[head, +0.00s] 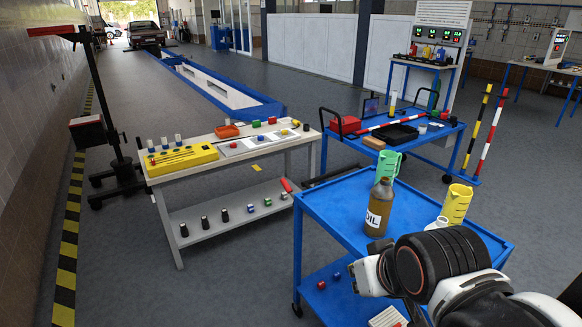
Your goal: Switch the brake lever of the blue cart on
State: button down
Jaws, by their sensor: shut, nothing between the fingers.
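A blue cart (335,208) with a flat top and a lower shelf stands in the near right. An oil bottle, a green jug and a yellow jug are on its top. My arm's black and white links cover the cart's near right part.
A grey table (300,137) with a yellow block tray (180,158) stands to the left. A second blue cart (425,140) with a black tray (395,134) stands behind. Striped poles (492,120) rise at the right. The floor at the near left is clear.

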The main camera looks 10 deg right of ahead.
aim_at(283, 181)
jog(key=i+j+z, duration=0.25)
jog(key=i+j, duration=0.3)
jog(key=i+j+z, duration=0.2)
jog(key=i+j, duration=0.3)
jog(key=j, duration=0.2)
